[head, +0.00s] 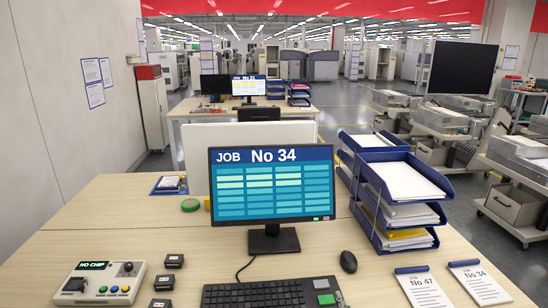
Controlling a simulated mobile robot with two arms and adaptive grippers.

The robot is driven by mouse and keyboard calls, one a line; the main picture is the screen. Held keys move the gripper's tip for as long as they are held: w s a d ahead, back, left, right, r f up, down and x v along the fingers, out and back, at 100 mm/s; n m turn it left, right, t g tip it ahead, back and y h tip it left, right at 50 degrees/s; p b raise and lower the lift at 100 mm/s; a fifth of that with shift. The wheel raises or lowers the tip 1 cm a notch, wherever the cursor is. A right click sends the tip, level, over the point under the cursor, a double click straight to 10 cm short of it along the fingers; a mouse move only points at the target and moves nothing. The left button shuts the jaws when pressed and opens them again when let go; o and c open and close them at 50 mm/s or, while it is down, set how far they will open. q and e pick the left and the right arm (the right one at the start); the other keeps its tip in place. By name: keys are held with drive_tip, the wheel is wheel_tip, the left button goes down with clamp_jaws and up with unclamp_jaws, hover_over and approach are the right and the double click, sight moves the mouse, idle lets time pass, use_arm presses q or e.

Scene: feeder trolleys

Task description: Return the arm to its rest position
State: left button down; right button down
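Neither of my arms nor grippers shows in the head view, so their position and what they hold cannot be seen. The wooden desk (110,215) fills the front of the view. A monitor (272,185) reading "JOB No 34" stands at its middle, with a keyboard (255,295) below it. A small device (100,283) with a "NO CHIP" display sits at the front left. Several small black blocks (174,261) lie to its right.
A blue paper tray stack (440,192) stands on the right. A mouse (348,261) and two sheets marked No 47 (424,289) and No 34 (479,284) lie before it. Green tape (190,205) lies left of the monitor. Trolleys (445,125) stand on the floor beyond.

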drive_tip(key=s+f+n+g, duration=0.1)
drive_tip(key=s+f+g, duration=0.25)
drive_tip(key=s, duration=0.65)
drive_tip(key=s+f+g, duration=0.2)
drive_tip(key=s+g, duration=0.2)
drive_tip(key=s, duration=0.7)
drive_tip(key=s+f+n+g, duration=0.15)
drive_tip(key=s+g, duration=0.25)
drive_tip(key=s, duration=0.6)
wheel_tip(320, 180, down, 26)
drive_tip(key=s+g, duration=0.2)
drive_tip(key=s+d+f, duration=0.2)
drive_tip(key=s+f, duration=1.5)
drive_tip(key=shift+d+f+g+h, duration=0.2)
drive_tip(key=shift+d+g+h, duration=0.1)
drive_tip(key=shift+d+g, duration=0.15)
